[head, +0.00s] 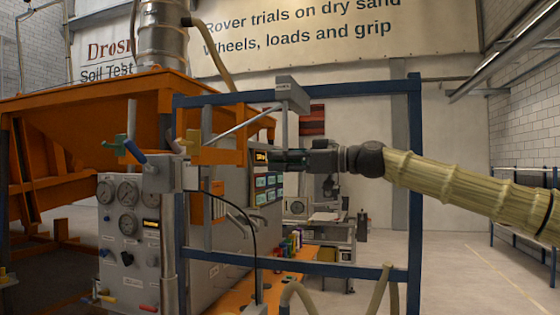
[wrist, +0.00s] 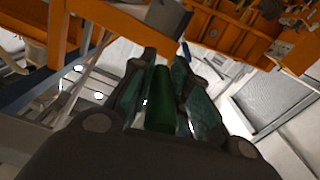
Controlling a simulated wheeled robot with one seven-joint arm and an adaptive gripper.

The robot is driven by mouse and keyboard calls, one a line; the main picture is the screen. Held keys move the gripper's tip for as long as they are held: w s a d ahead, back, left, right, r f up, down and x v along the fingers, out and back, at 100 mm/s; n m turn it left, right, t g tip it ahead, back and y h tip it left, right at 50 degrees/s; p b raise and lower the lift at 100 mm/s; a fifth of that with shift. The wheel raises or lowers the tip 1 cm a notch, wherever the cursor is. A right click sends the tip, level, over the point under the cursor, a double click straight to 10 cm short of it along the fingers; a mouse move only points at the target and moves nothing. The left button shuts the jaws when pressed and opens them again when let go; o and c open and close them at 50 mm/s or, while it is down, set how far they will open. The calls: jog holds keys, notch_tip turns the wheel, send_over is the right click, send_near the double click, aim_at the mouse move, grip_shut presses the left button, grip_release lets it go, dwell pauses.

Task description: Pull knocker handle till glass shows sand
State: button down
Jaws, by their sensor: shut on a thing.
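My gripper (head: 285,158) reaches in from the right in the head view, pointing left, beside the blue frame. In the wrist view, my gripper (wrist: 162,88) is shut on a green cylindrical grip (wrist: 160,98), which looks like the knocker handle. The grip lies lengthwise between the fingers. In the head view the fingers mostly hide it, and I cannot see how it joins the machine. The orange sand hopper (head: 75,110) stands at the left. I cannot pick out the glass or any sand in it for certain.
A blue frame (head: 415,170) stands around my gripper. A grey panel with gauges (head: 128,190) is at the left, with coloured levers above it. A grey slanted rod (head: 245,122) runs above and left of my gripper. Open floor (head: 460,265) lies at the right.

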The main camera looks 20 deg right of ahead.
jog(key=shift+f, duration=0.55)
jog(key=c, duration=1.3)
grip_release()
jog(key=shift+r, duration=0.1)
jog(key=shift+s+d, duration=0.1)
jog(key=shift+s+d, duration=0.15)
jog(key=shift+d, duration=0.15)
jog(key=v, duration=1.1)
jog(key=shift+d, duration=0.1)
